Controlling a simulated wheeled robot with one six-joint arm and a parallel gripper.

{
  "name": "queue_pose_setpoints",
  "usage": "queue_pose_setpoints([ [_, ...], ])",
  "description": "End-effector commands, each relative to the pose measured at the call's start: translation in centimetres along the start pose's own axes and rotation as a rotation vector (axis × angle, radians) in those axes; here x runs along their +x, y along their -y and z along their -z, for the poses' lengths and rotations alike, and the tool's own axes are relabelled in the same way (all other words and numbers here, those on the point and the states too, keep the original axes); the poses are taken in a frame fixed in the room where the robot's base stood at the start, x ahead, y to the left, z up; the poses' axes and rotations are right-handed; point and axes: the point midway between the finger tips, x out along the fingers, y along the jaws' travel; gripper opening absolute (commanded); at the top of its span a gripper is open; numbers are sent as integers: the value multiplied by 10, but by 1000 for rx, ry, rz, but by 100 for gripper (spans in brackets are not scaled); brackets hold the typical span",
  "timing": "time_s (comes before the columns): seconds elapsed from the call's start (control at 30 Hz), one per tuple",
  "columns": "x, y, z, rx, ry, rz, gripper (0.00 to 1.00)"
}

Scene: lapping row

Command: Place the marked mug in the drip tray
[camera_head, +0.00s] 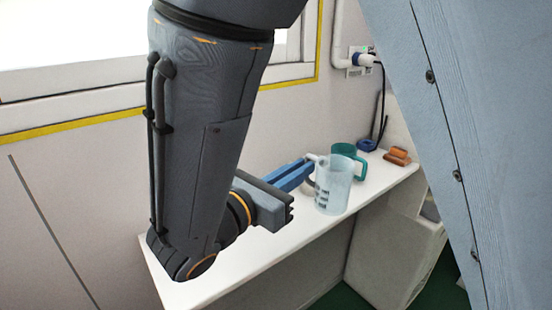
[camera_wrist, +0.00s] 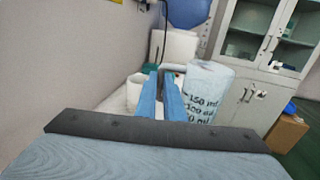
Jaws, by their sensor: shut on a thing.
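The marked mug (camera_head: 334,186) is a pale, translucent cup with dark volume marks, upright over the white counter. It also shows in the wrist view (camera_wrist: 207,92), with ml figures facing the camera. My gripper (camera_head: 310,162) has its blue fingers closed on the mug's handle, on the mug's left side. The fingertips also show in the wrist view (camera_wrist: 162,73). I cannot tell whether the mug's base touches the counter. I cannot make out a drip tray in either view.
A green mug (camera_head: 358,165) stands just behind the marked mug. A white cup (camera_wrist: 135,91) is left of my fingers in the wrist view. A blue item (camera_head: 366,145) and orange-brown blocks (camera_head: 397,156) lie at the far end. The near counter (camera_head: 285,245) is clear.

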Motion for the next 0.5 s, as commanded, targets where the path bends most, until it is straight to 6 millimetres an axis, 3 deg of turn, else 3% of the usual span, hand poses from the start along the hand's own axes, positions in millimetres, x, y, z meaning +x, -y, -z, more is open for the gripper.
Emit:
queue_pose_setpoints([
  [0.27, -11, 55, 0, -2, 1, -3, 0],
  [0.5, -13, 54, -5, -4, 4, -1, 0],
])
